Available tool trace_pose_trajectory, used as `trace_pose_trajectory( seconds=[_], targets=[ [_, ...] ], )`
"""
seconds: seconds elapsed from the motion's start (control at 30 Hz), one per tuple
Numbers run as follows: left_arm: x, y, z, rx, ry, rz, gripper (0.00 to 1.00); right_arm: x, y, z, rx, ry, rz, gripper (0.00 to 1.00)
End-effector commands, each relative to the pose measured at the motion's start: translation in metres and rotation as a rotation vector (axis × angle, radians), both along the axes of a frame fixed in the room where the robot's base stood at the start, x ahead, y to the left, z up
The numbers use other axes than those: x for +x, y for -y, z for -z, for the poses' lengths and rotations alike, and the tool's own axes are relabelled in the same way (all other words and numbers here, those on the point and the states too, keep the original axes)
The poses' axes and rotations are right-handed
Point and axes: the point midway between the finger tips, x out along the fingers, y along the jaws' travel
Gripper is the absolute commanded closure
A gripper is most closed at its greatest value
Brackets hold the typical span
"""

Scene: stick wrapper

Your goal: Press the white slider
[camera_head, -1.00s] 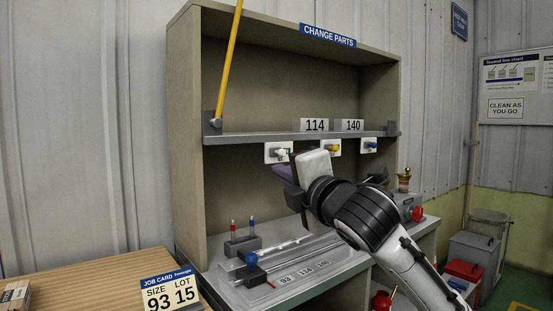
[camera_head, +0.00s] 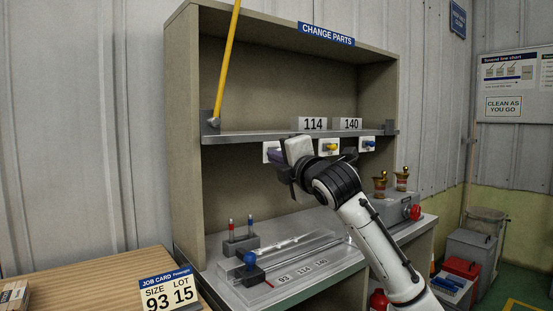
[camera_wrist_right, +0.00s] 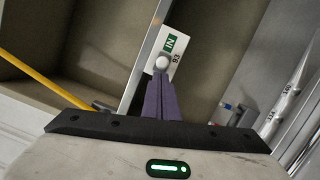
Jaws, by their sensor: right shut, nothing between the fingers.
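The white slider is a round white knob (camera_wrist_right: 162,62) on a white plate (camera_wrist_right: 175,47) marked "IN" and "93" in the right wrist view. In the head view, the left edge of its plate (camera_head: 267,147) shows under the shelf, and my right gripper hides the knob. My right gripper (camera_wrist_right: 163,80) has its purple fingers shut and empty. The fingertips are right at the knob in the wrist view; I cannot tell whether they touch it. In the head view my right gripper (camera_head: 275,156) is in front of the plate. My left gripper is not in view.
A yellow knob (camera_head: 331,147) and a blue knob (camera_head: 369,144) sit on plates to the right. The grey shelf (camera_head: 260,138) is just above. A yellow lever (camera_head: 227,65) rises at the left. A bench (camera_head: 225,272) with a rail lies below.

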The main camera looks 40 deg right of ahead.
Motion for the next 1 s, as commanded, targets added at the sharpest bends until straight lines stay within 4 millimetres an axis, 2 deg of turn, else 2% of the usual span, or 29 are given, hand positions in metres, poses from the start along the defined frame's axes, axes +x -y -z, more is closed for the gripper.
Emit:
trace_pose_trajectory(
  seconds=[0.27, 0.5, 0.6, 1.0],
  targets=[
    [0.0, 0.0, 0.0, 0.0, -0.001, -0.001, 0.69, 0.0, 0.001, 0.0, 0.0, 0.0, 0.0, 1.0],
    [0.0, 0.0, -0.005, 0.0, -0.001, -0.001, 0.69, -0.004, 0.034, 0.001, -0.002, -0.005, 0.003, 1.0],
    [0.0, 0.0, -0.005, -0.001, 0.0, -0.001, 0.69, -0.005, 0.042, 0.0, 0.0, -0.002, 0.002, 1.0],
    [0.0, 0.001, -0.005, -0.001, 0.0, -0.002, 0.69, -0.005, 0.042, -0.001, 0.0, 0.001, 0.003, 1.0]
  ],
)
